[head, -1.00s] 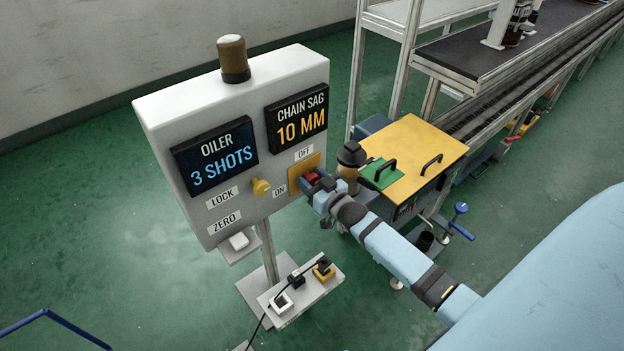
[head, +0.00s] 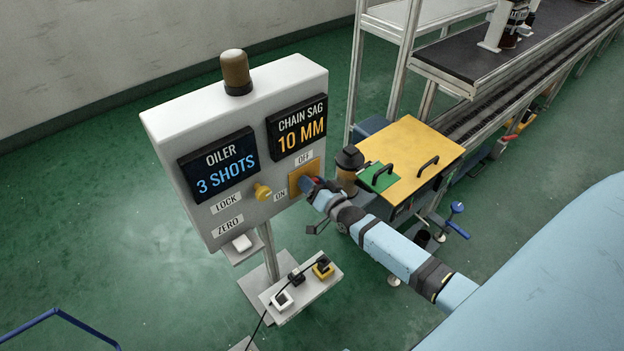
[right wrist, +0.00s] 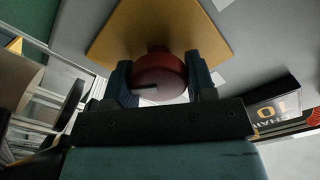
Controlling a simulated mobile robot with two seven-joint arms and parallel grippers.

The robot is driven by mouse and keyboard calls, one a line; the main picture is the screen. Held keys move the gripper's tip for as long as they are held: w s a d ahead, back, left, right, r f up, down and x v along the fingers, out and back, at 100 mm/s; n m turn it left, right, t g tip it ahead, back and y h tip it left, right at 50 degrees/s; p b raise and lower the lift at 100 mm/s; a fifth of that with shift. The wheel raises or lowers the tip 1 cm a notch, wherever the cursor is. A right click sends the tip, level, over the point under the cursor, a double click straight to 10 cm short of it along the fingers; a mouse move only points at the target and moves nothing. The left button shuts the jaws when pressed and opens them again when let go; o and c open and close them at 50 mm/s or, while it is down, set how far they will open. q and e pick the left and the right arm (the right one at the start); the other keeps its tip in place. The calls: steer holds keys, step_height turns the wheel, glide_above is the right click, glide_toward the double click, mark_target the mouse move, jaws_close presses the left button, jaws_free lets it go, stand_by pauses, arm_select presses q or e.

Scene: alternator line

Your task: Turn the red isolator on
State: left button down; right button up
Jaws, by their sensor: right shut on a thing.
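The red isolator (right wrist: 160,76) is a round red knob on a yellow plate (right wrist: 160,22), seen in the right wrist view. In the head view the yellow plate (head: 296,184) is on the right of the grey control panel (head: 160,125), between the OFF label (head: 304,158) and the ON label (head: 280,195). My right gripper (right wrist: 160,84) is shut on the red knob, one finger on each side. In the head view the right gripper (head: 308,186) hides most of the knob. My left gripper is not in view.
A yellow knob (head: 262,191) is just left of the isolator on the panel. A yellow-topped box (head: 420,150) stands behind my right arm, with a conveyor (head: 490,75) at the back right.

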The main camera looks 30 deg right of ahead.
steer(key=m, duration=0.5)
steer(key=shift+d+f+m, duration=0.1)
steer(key=shift+m, duration=0.2)
steer(key=m, duration=0.2)
steer(key=shift+f+m, duration=0.1)
steer(key=shift+m, duration=0.2)
steer(key=shift+m+b, duration=0.4)
steer(key=shift+m, duration=0.5)
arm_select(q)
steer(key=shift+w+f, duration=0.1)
arm_select(e)
steer(key=shift+m, duration=0.5)
steer(key=o, duration=0.9)
